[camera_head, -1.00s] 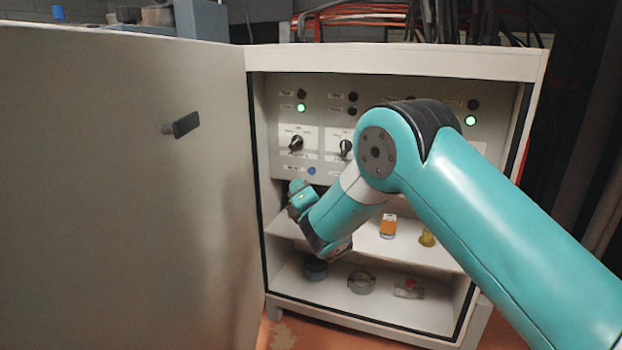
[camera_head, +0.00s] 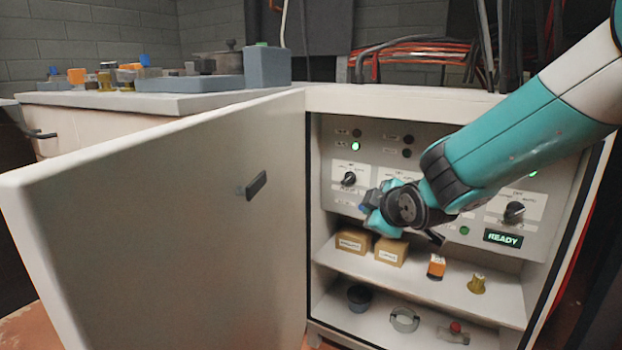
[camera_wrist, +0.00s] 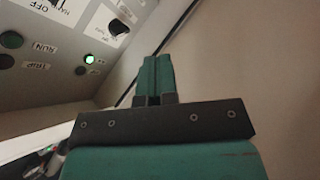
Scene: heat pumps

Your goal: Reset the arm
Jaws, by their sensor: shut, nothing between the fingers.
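My arm (camera_head: 520,125) is teal and reaches in from the upper right in the head view, with its wrist in front of the cabinet's control panel. My gripper (camera_wrist: 154,72) shows in the wrist view with its two teal fingers together and nothing between them. Its fingertips point towards a plain pale surface beside the panel. In the head view the fingertips are hard to make out against the wrist. The control panel (camera_head: 378,160) has rotary knobs, a lit green lamp and a READY display (camera_head: 503,238). It appears tilted in the wrist view.
The open cabinet door (camera_head: 160,215) stands on the left. Inside, the upper shelf holds two boxes, an orange-and-white part and a yellow part. A black cup (camera_head: 359,297) and other parts are on the lower shelf. A cluttered counter (camera_head: 120,103) is behind the door.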

